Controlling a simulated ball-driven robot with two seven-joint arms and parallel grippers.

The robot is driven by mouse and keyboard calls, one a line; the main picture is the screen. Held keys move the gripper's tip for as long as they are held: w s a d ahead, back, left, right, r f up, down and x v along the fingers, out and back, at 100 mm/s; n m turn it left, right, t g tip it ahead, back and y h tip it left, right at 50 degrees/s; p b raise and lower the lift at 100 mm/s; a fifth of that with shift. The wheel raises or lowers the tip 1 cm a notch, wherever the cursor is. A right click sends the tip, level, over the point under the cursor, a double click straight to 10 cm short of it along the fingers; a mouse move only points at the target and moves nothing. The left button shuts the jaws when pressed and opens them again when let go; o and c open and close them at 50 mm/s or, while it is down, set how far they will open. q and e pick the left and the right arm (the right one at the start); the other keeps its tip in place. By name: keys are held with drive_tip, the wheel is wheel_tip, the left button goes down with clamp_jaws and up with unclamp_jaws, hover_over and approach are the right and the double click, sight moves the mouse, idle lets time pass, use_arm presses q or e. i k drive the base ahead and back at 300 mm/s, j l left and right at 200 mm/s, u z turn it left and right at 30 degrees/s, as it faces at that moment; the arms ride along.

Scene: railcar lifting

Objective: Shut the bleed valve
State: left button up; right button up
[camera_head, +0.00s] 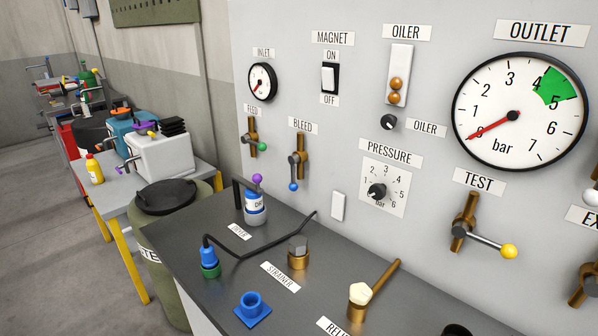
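The bleed valve (299,160) is a brass valve on the grey panel, under the label BLEED (303,125). Its lever ends in a blue ball (293,186) and points down, roughly along the upright brass pipe. Nothing touches it. Neither of my grippers is in view.
The feed valve (251,138) with a green ball is left of the bleed valve. The test valve (466,222) has its yellow-ball lever out to the right. The outlet gauge (519,110) needle is near 0. Fittings and a black hose stand on the dark bench (235,270) below.

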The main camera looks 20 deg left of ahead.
sight(293, 159)
drive_tip(key=k+j+z, duration=0.1)
drive_tip(key=j+z, duration=0.25)
drive_tip(key=k+j+z, duration=0.15)
drive_tip(key=z, duration=0.25)
drive_tip(key=k+j+z, duration=0.2)
drive_tip(key=j+z, duration=0.15)
